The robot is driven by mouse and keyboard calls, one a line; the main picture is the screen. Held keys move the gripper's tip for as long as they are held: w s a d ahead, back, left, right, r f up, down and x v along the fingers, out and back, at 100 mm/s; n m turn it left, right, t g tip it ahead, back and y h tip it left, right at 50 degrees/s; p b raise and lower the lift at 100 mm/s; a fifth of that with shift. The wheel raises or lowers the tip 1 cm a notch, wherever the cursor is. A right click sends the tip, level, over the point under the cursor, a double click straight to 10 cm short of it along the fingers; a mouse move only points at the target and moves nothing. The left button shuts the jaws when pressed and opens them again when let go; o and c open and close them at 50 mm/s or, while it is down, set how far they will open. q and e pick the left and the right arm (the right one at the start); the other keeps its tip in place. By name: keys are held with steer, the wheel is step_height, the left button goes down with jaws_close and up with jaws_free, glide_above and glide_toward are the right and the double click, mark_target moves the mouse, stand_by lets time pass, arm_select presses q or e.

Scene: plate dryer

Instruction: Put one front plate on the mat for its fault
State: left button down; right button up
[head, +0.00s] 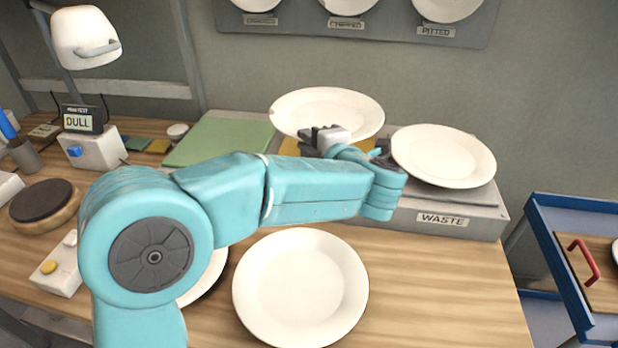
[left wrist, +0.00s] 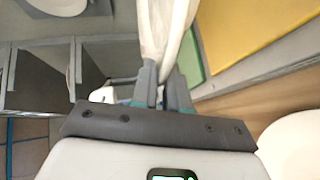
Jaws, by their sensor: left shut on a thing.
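My left gripper (head: 326,140) is shut on the near edge of a white plate (head: 328,106), which it holds at the back of the bench over the yellow mat (head: 289,147). In the left wrist view the held plate (left wrist: 165,28) shows nearly edge-on between the fingers (left wrist: 163,92). A green mat (head: 222,140) lies left of the yellow one. Another plate (head: 445,155) lies on the grey stand marked WASTE (head: 468,222). A front plate (head: 300,288) lies on the bench, with another plate (head: 208,278) partly hidden behind my arm. My right gripper is out of view.
A board (head: 480,30) with sample plates and labels, one reading PITTED, hangs on the wall. A lamp (head: 86,36) and a DULL sign (head: 80,121) stand at left. A blue-edged cart (head: 552,255) is at right. The front right bench is clear.

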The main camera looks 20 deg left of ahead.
arm_select(q)
step_height(320, 180, down, 9)
steer(key=shift+b, duration=0.35)
steer(key=shift+r, duration=0.1)
steer(key=shift+f, duration=0.2)
steer(key=c, duration=1.1)
jaws_free()
steer(key=v, duration=1.2)
steer(key=shift+s+b, duration=0.1)
steer(key=shift+b, duration=0.2)
